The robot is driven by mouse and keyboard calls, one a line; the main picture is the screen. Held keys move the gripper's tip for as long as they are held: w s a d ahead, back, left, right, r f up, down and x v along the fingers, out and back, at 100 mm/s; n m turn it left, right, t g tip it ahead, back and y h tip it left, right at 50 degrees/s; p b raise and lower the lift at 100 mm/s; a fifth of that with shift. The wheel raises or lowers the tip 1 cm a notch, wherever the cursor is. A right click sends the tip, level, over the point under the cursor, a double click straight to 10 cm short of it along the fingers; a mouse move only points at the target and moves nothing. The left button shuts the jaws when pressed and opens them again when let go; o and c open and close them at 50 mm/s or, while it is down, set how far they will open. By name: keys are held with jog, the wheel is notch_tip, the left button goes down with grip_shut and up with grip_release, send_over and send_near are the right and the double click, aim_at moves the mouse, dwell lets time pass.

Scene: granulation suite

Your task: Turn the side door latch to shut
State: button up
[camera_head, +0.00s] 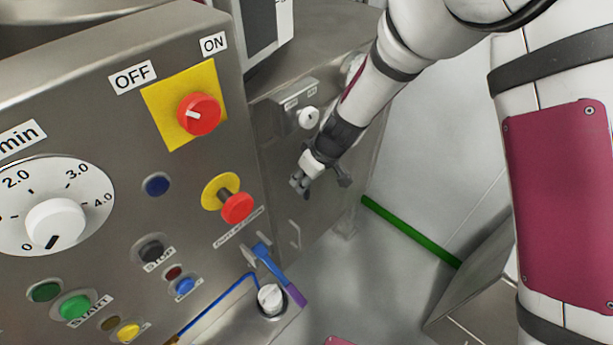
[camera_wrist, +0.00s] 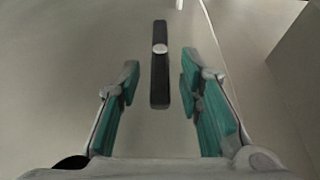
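My gripper (camera_wrist: 160,75) is open, with one teal-padded finger on each side of the bar and a gap to both. Whether the fingertips reach down to the bar's depth I cannot tell. In the head view my gripper (camera_head: 318,182) is close to the machine's side panel (camera_head: 290,215). The latch cannot be made out there, behind the gripper and wrist.
The machine's front panel (camera_head: 120,130) carries a red ON/OFF knob (camera_head: 198,114) and a protruding red button (camera_head: 237,207). A small box with a white knob (camera_head: 308,117) sits above my gripper. A metal bracket (camera_head: 296,235) is below it.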

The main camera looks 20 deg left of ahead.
grip_shut()
jog(key=shift+w+b, duration=0.15)
jog(key=shift+b, duration=0.15)
jog(key=shift+w+d+f+m+g+y+b, duration=0.2)
jog(key=shift+w+f+m+g+y+b, duration=0.4)
jog(key=shift+g+y+b, duration=1.45)
jog(key=shift+w+d+f+m+g+y+b, duration=0.3)
jog(key=shift+f+m+g+y+b, duration=0.4)
jog(key=shift+g+b, duration=2.6)
jog(key=shift+w+d+f+m+g+y+b, duration=0.15)
jog(key=shift+w+f+m+g+y+b, duration=0.35)
jog(key=shift+m+g+y+b, duration=1.95)
jog(key=n+t+h+b, duration=0.1)
jog(key=n+b, duration=0.1)
jog(key=n, duration=0.1)
jog(key=shift+h, duration=0.4)
grip_release()
jog(key=shift+r, duration=0.1)
